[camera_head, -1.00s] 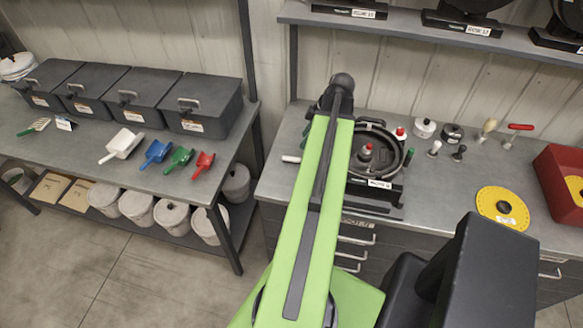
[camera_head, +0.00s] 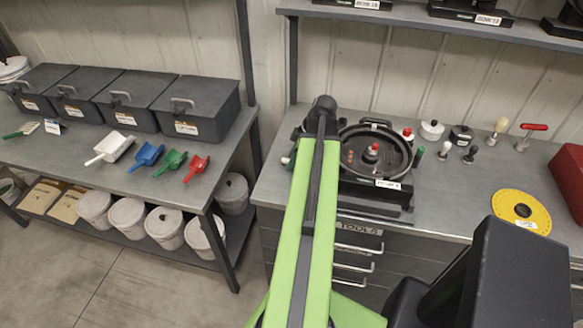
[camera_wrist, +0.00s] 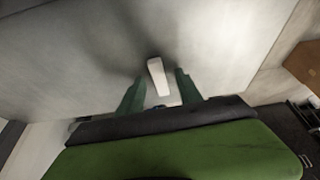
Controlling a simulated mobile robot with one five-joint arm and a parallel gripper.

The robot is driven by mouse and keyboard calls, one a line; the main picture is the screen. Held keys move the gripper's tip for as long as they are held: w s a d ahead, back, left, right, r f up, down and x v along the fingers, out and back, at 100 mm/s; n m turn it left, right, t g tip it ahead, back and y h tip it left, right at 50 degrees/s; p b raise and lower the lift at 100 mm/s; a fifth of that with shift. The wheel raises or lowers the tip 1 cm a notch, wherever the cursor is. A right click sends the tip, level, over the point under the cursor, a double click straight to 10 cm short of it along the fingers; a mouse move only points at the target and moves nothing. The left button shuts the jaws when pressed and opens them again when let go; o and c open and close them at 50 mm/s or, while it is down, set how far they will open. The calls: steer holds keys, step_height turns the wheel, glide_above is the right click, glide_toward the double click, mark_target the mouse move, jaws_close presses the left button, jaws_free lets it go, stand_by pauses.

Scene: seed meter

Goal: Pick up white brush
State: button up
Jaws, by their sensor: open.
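The white brush (camera_wrist: 158,78) shows in the wrist view as a pale, narrow block on the grey bench top. My gripper (camera_wrist: 160,73) is open, with one green finger on each side of the brush. Gaps show between the brush and both fingers, so it is not clasped. In the head view, a small white end (camera_head: 287,160) shows at the left edge of my green arm. My arm hides the rest there.
The round seed meter (camera_head: 404,165) stands on the bench just right of my arm. Several scoops, including a white one (camera_head: 112,147), lie on the left table before dark bins (camera_head: 195,108). A yellow disc (camera_head: 522,209) and red box (camera_head: 572,185) are at right.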

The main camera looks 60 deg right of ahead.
steer(key=shift+c, duration=0.4)
jaws_close()
steer(key=shift+r, duration=0.1)
